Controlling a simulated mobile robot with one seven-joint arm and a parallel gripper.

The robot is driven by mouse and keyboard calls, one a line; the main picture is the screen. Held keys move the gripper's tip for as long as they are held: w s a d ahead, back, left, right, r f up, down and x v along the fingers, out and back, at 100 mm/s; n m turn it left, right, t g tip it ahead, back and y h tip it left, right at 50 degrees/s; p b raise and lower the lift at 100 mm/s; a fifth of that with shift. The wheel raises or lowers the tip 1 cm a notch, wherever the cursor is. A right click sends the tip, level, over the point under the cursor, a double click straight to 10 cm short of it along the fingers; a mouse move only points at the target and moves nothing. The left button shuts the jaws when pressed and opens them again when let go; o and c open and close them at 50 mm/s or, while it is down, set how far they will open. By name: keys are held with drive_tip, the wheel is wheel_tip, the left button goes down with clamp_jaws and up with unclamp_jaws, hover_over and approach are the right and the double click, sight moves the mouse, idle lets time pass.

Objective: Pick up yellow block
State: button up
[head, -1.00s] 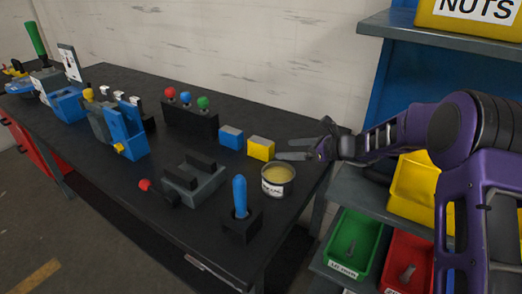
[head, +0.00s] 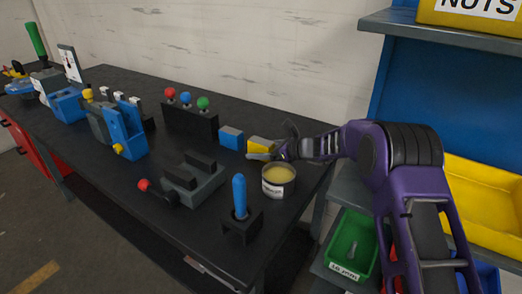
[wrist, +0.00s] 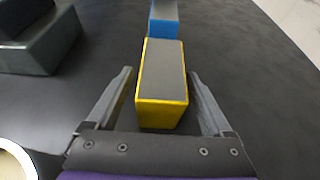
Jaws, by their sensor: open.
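The yellow block (head: 259,145) has a grey top and stands on the dark bench, just behind the open tin. In the wrist view the yellow block (wrist: 162,86) lies between my two open fingers, with a gap showing on each side near its front end. My gripper (head: 268,150) is open and reaches in from the right. In the head view a finger hides part of the block. In the wrist view my gripper (wrist: 162,80) holds nothing.
A blue block (head: 231,138) stands close beyond the yellow one, and it also shows in the wrist view (wrist: 164,20). The tin (head: 278,180) is close in front of my gripper. A grey fixture (head: 193,185) and a blue-handled tool (head: 240,205) stand nearer the front.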

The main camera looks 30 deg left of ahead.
clamp_jaws()
idle(0.3)
idle(1.0)
drive_tip(key=shift+r, duration=0.25)
